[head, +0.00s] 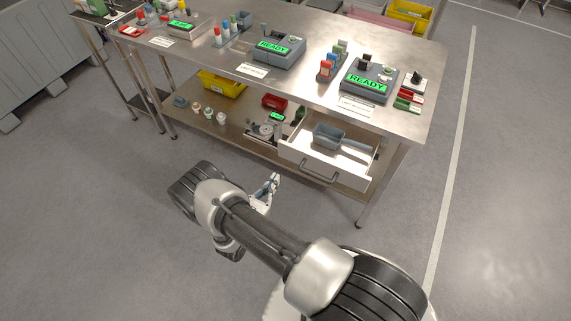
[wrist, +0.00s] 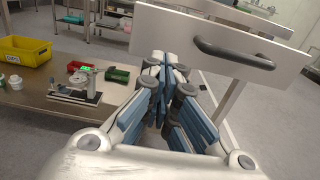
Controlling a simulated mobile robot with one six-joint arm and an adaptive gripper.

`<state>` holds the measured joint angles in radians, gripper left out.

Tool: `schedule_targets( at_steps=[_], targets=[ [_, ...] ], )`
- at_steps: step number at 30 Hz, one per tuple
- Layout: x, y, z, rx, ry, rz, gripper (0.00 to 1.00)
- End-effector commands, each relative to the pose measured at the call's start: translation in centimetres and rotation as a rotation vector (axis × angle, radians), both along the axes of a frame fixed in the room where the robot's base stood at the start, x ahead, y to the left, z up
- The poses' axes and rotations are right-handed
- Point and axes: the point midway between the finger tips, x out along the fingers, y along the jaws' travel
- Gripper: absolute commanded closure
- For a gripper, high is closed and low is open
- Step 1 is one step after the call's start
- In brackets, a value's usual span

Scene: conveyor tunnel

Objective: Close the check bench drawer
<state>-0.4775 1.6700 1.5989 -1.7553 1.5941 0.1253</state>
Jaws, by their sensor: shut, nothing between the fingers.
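The check bench drawer (head: 308,160) is pulled out from under the right part of the steel bench (head: 222,52). Its white front has a dark grey bar handle (head: 320,171), and a grey bin (head: 328,136) sits inside. In the wrist view the drawer front (wrist: 180,33) and its handle (wrist: 240,52) show at the top. My gripper (head: 274,180) is in front of the bench, left of the drawer front in the head view. In the wrist view its fingers (wrist: 166,62) are shut and empty, below and left of the handle. I cannot tell how far they are from the front.
Devices with green READY screens (head: 367,84) stand on the bench top. The lower shelf (head: 225,122) holds a yellow bin (head: 221,85), a red bin (head: 275,102) and small parts. A bench leg (head: 366,210) stands right of the drawer. The floor in front is clear.

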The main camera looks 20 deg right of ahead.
Motion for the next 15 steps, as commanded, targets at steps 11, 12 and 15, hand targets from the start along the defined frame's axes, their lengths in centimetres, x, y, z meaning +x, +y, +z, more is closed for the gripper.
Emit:
schedule_targets(
  at_steps=[11, 12, 15],
  targets=[
    [4.5, -6.0, -0.1, 0.0, -0.002, -0.004, 1.0],
    [4.8, -6.3, -0.1, 0.0, -0.001, -0.004, 1.0],
    [5.3, -6.9, 0.0, 0.0, 0.0, -0.003, 1.0]
  ],
)
